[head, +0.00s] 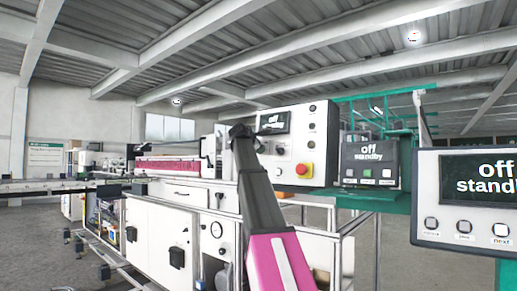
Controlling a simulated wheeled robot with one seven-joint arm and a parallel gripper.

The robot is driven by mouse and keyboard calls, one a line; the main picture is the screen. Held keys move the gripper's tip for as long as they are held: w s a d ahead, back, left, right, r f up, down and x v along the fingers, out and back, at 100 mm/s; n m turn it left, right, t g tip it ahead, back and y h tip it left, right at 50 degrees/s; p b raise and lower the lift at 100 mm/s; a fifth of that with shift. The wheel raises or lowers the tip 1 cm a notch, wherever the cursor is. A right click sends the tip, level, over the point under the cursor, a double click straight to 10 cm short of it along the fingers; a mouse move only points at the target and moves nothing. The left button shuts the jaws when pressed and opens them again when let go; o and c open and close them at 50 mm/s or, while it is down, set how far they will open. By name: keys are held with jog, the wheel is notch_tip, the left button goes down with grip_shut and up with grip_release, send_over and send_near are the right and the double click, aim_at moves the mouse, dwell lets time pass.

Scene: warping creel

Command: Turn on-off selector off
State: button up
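A white control panel (291,182) stands in the middle of the head view. It has a dark screen (275,122), several small round controls down its right side (312,127), and a red emergency button on yellow (304,169). I cannot tell which small control is the on-off selector; they are too small to read. My gripper (240,131) is at the end of my arm, in front of the panel's upper left edge. It is small and dark, and its fingers cannot be made out. My arm hides part of the panel's left side.
A green frame (385,198) supports the grey display. White cabinets (160,240) stand below and left of my arm.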

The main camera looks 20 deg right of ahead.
dwell(0.3)
jog(key=o, duration=0.9)
jog(key=shift+o, duration=0.2)
jog(key=v, duration=1.1)
jog(key=shift+f, duration=0.1)
jog(key=a+f+m+g+y, duration=0.2)
jog(key=f+m+y, duration=0.1)
jog(key=f, duration=2.2)
jog(key=a+f+m+g+y, duration=0.2)
jog(key=f+m+y, duration=0.1)
jog(key=f, duration=2.1)
jog(key=s+a+f+m+g+y, duration=0.1)
jog(key=s+a+f+m+g, duration=0.1)
jog(key=s+f, duration=0.7)
jog(key=s+a+f+m+g+y, duration=0.1)
jog(key=s+f+m+g+y, duration=0.1)
jog(key=s+f+m, duration=0.3)
jog(key=s+a+f+m+g+y, duration=0.1)
jog(key=s+a+f+m+g, duration=0.1)
jog(key=s+f, duration=1.1)
notch_tip(320, 180, down, 10)
jog(key=shift+s+a+r+m+y, duration=0.15)
jog(key=shift+s+a+m+y, duration=0.2)
jog(key=shift+m, duration=0.35)
